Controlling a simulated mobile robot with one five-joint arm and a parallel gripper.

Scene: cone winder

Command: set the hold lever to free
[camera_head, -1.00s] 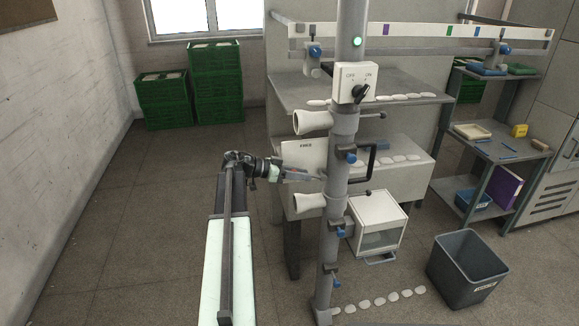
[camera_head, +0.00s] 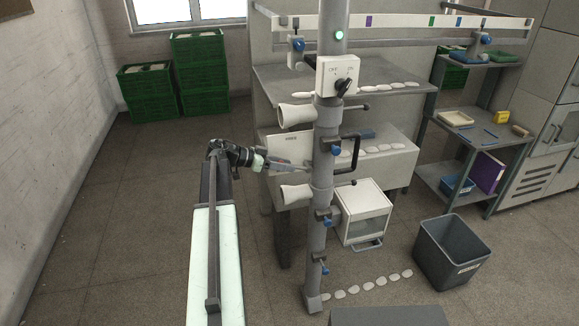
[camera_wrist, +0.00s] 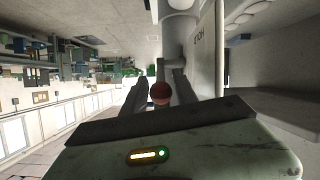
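The hold lever shows in the wrist view as a red ball knob (camera_wrist: 160,93) on a short grey stem. The knob sits between the two fingers of my gripper (camera_wrist: 160,84), with thin gaps at its sides, so the gripper looks open around it. A white plate (camera_wrist: 206,70) beside the lever carries the word HOLD, seen turned. In the head view, my gripper (camera_head: 285,166) reaches from the left to the front of the white plate (camera_head: 286,145), beside the grey post (camera_head: 326,160). The knob is too small to make out there.
White cone-shaped parts (camera_head: 296,114) stick out left of the post above and below my gripper. A switch box (camera_head: 338,77) sits higher on the post. A black handle (camera_head: 354,155) and a white box (camera_head: 362,212) are at its right. Floor at left is clear.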

